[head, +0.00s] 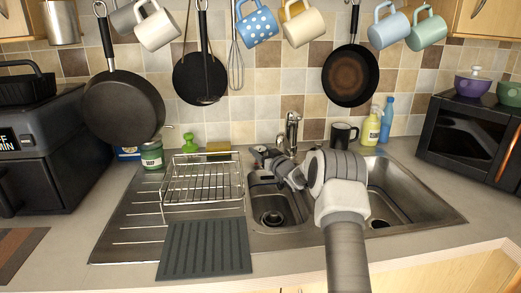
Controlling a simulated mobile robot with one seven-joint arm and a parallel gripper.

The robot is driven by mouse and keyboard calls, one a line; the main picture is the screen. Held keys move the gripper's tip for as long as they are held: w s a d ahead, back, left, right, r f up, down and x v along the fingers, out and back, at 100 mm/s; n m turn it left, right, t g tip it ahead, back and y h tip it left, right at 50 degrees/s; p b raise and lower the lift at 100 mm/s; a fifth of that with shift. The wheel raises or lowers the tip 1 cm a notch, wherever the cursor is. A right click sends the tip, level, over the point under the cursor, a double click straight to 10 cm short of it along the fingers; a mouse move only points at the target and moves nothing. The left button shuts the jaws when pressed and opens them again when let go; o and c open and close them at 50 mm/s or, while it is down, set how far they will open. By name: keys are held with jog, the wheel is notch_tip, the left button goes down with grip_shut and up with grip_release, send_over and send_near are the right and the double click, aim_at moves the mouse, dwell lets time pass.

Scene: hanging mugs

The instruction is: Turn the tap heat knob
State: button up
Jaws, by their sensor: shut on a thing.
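The tap (292,127) stands behind the sink, with its spout rising in front of the tiled wall. The lower part of the tap, where a heat knob would sit, is hidden or too small to make out. My gripper (262,153) is low beside the tap base, to the left of the spout, over the back edge of the left basin. It is small and dark in the head view. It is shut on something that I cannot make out. My own arm covers the middle of the sink.
The sink (440,210) has two basins. A dish rack (202,183) and a dark drying mat (205,248) are at left. A black mug (343,134) and bottles (371,127) stand behind. Mugs (257,25) and pans (350,75) hang above.

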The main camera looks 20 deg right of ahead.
jog(key=shift+r+n+y, duration=0.1)
jog(key=shift+n+y, duration=0.2)
jog(key=shift+y, duration=0.1)
jog(key=o, duration=1.4)
jog(key=shift+c, duration=0.2)
jog(key=shift+w+a+m+h+b, duration=0.1)
jog(key=shift+m+h+b, duration=0.3)
jog(key=shift+h, duration=0.3)
jog(key=shift+m+h, duration=1)
jog(key=shift+h, duration=0.5)
